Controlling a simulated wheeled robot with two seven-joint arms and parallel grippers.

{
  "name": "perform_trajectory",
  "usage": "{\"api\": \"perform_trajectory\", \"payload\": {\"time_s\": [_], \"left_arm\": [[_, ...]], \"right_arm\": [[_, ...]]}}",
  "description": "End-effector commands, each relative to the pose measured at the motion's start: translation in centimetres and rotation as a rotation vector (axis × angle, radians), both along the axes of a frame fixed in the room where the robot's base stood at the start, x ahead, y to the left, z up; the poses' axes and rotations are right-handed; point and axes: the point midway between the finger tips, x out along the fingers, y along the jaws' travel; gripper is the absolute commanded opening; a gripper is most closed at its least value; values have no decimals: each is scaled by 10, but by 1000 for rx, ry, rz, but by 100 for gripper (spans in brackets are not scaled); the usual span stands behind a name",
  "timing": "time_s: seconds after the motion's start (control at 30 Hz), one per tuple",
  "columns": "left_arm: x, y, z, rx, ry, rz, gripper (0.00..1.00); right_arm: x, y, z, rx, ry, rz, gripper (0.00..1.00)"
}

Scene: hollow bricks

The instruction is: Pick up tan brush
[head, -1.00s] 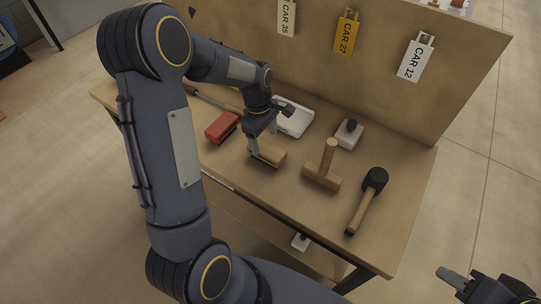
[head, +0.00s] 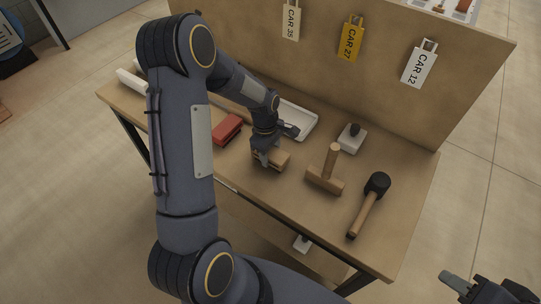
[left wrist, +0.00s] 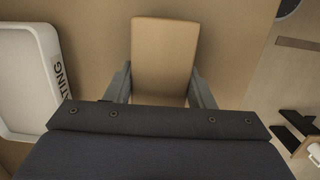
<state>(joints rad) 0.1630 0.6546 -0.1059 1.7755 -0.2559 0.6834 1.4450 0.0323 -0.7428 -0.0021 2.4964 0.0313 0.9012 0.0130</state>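The tan brush (head: 280,157) lies on the workbench (head: 300,205), between a red brush and a wooden mallet. In the left wrist view the tan block of the brush (left wrist: 165,60) stands between the two fingers. My left gripper (head: 262,160) is down at the brush, with one finger (left wrist: 118,86) along each long side. The fingertips look very close to its sides; whether they press on it cannot be told. The brush's underside is hidden. My right gripper (head: 482,285) is at the lower right, off the bench, open and empty.
A red brush (head: 227,129) lies to the left, a white tray (head: 299,118) behind. A wooden mallet (head: 326,181), a black-headed mallet (head: 368,205) and a white block with a dark knob (head: 350,138) are to the right. A board (head: 400,95) with tags stands at the back.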

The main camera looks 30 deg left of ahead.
Motion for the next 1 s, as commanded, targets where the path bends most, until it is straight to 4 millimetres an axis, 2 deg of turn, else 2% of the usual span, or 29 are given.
{"api": "perform_trajectory", "payload": {"time_s": [0.03, 0.1, 0.43, 0.57, 0.67, 0.9, 1.0], "left_arm": [[0, 0, 0, 0, -1, 0, 31], [0, 0, 0, 0, -1, 0, 24], [1, 0, 5, 1, -3, -1, 24], [2, 0, 18, 2, -5, 0, 24], [0, 0, 36, 0, -7, 0, 24], [-49, 8, 92, 0, -10, 1, 24], [-76, 12, 102, -2, -7, 2, 24]], "right_arm": [[0, 0, 0, 0, 0, 0, 36], [0, 0, 0, 0, 0, 0, 36], [0, 0, 0, 0, 0, 0, 36], [0, 0, -2, 0, 0, 0, 36], [0, 0, -4, 0, 0, 0, 36], [0, 0, -13, 0, 0, 0, 36], [0, 0, -19, 0, 0, 0, 36]]}}
